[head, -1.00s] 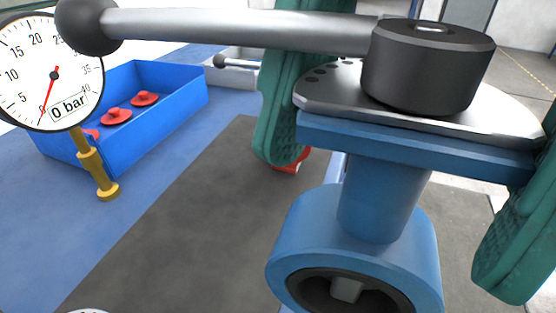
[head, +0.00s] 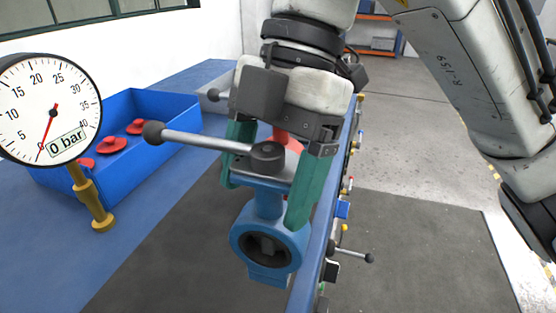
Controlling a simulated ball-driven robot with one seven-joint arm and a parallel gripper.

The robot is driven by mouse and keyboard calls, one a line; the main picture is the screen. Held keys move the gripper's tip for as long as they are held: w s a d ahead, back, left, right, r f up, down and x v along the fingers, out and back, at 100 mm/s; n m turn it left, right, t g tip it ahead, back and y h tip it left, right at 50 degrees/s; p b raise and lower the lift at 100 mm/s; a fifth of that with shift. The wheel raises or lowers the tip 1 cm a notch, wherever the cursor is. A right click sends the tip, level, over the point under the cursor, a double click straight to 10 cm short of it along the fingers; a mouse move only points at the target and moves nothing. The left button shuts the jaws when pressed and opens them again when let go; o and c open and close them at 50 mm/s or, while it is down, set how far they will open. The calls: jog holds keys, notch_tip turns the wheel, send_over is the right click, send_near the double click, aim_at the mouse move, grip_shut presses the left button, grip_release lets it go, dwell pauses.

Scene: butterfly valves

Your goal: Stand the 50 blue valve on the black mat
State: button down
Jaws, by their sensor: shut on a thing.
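The blue valve (head: 268,208) hangs upright in my gripper (head: 268,190), with its round bore facing the camera. Its steel lever (head: 205,141) with a black ball knob points left. My gripper's green fingers are shut on the valve's top flange, one on each side. No size marking is readable on the valve. A dark grey mat (head: 165,245) lies on the blue bench below and left of the valve. The valve's foot shows near the bench's right edge; I cannot tell its height above the surface.
A pressure gauge (head: 48,108) on a brass stem stands at the left. A blue bin (head: 150,150) with red parts is behind it. Several fittings line the bench's right edge (head: 325,225). A dark floor area (head: 420,250) lies right of the bench.

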jog(key=shift+w+a+f, duration=0.15)
jog(key=shift+w+f, duration=0.2)
jog(key=shift+f, duration=0.1)
jog(key=shift+w+f, duration=0.15)
jog(key=shift+f, duration=1.6)
grip_release()
jog(key=shift+f, duration=0.1)
jog(key=v, duration=1.2)
